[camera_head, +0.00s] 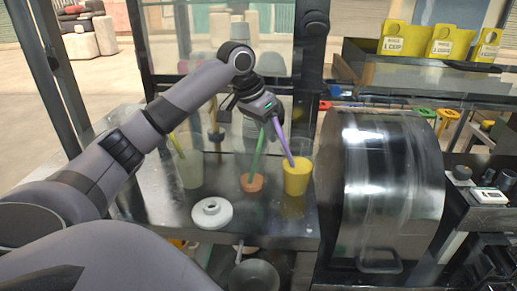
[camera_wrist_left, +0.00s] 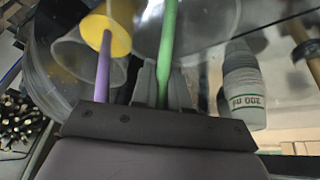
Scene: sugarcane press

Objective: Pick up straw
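A green straw (camera_head: 258,153) stands tilted, its lower end at a small orange holder (camera_head: 252,183). My left gripper (camera_head: 268,118) is at its upper end. In the left wrist view the green straw (camera_wrist_left: 168,35) runs between the two fingers of my left gripper (camera_wrist_left: 162,88), which sit close against it on both sides. A purple straw (camera_head: 284,140) leans in a yellow cup (camera_head: 297,178) just to the right; the purple straw (camera_wrist_left: 103,70) passes left of the fingers. A yellow straw (camera_head: 178,145) stands in a clear cup (camera_head: 191,170). My right gripper is out of view.
A white ring-shaped lid (camera_head: 211,213) lies on the dark counter (camera_head: 165,208). A large shiny drum (camera_head: 385,185) stands close on the right. Yellow boxes (camera_head: 405,40) are on a back shelf.

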